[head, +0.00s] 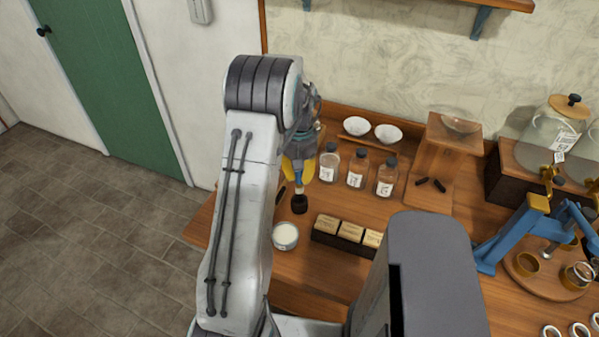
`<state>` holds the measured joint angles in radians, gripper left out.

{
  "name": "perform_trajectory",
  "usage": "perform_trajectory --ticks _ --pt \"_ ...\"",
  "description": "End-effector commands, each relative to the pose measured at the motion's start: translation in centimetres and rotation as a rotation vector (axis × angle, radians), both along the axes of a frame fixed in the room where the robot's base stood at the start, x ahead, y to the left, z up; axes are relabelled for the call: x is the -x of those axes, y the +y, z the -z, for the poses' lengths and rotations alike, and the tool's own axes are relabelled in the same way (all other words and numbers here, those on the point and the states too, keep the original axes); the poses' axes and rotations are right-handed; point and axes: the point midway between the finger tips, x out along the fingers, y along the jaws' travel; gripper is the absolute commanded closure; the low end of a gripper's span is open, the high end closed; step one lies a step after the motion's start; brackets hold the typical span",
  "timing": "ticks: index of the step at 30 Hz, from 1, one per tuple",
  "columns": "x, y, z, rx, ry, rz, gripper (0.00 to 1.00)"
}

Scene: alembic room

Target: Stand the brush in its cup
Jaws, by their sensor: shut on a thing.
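My gripper (298,170), with yellow fingers, is shut on the brush (300,204). The brush hangs roughly upright with its dark, wide end down, above or near the table; the exact gap is hard to tell. The fingers and my arm hide its upper part. A small round container with a pale top (285,236) stands just nearer than the brush and a little left. I cannot tell whether this is the brush's cup, and no other cup for it is clear; my arm hides part of the table.
Several labelled bottles (356,170) stand right of my gripper, with two white bowls (388,133) behind. A box with three blocks (348,234) lies to the front right. A wooden stand (447,150) and a blue frame (508,236) occupy the right of the wooden table.

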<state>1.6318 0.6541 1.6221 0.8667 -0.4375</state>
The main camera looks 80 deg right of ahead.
Motion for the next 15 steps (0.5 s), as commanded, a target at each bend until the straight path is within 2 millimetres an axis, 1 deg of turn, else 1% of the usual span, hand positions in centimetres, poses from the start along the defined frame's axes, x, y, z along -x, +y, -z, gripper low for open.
perform_trajectory --ticks 1,15 --pt "0.0 0.0 0.4 -0.001 0.000 0.000 1.00" --pt "0.0 0.0 2.5 0.001 0.000 0.000 1.00"
